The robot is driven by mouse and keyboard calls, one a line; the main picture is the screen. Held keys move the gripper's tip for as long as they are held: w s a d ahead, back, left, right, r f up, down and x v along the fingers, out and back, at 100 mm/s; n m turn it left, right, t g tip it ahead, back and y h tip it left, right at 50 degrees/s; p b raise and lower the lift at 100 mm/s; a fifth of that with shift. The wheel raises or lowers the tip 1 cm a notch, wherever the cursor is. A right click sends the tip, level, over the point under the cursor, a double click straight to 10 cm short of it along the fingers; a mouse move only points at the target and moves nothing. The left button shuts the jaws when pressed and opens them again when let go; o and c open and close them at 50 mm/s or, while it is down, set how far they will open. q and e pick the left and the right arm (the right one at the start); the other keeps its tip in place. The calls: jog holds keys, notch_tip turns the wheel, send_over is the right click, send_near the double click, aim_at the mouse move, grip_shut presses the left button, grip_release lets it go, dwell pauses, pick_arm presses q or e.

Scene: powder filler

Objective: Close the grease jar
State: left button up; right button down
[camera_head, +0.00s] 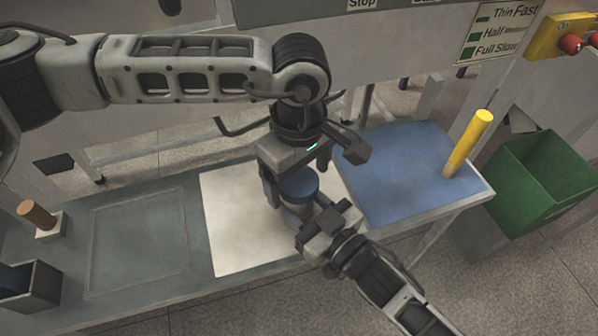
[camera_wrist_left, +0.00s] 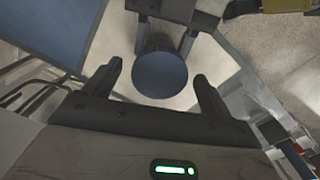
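The grease jar (camera_head: 297,209) has a grey body and stands upright over the white mat. Its round blue lid (camera_head: 299,183) sits on top; I cannot tell whether it is fastened. The lid also shows as a blue disc in the left wrist view (camera_wrist_left: 160,75). My left gripper (camera_head: 296,180) is above the jar, pointing down, with its fingers open on either side of the lid and a gap at each side. My right gripper (camera_head: 314,214) comes from the lower right, with its fingers on both sides of the jar body. They appear shut on it.
The white mat (camera_head: 232,225) lies on a grey bench. A blue surface (camera_head: 395,165) with a yellow cylinder (camera_head: 467,143) is at the right, beside a green bin (camera_head: 545,180). A brown-topped peg (camera_head: 37,215) and a dark box (camera_head: 30,288) are at the left.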

pick_arm(q)
notch_tip(320, 180, up, 12)
dwell(0.6)
pick_arm(e)
jog(key=c, duration=0.7)
grip_release()
jog(key=shift+o, duration=0.2)
pick_arm(q)
jog(key=shift+f+b, duration=0.7)
pick_arm(e)
jog(key=v, duration=1.6)
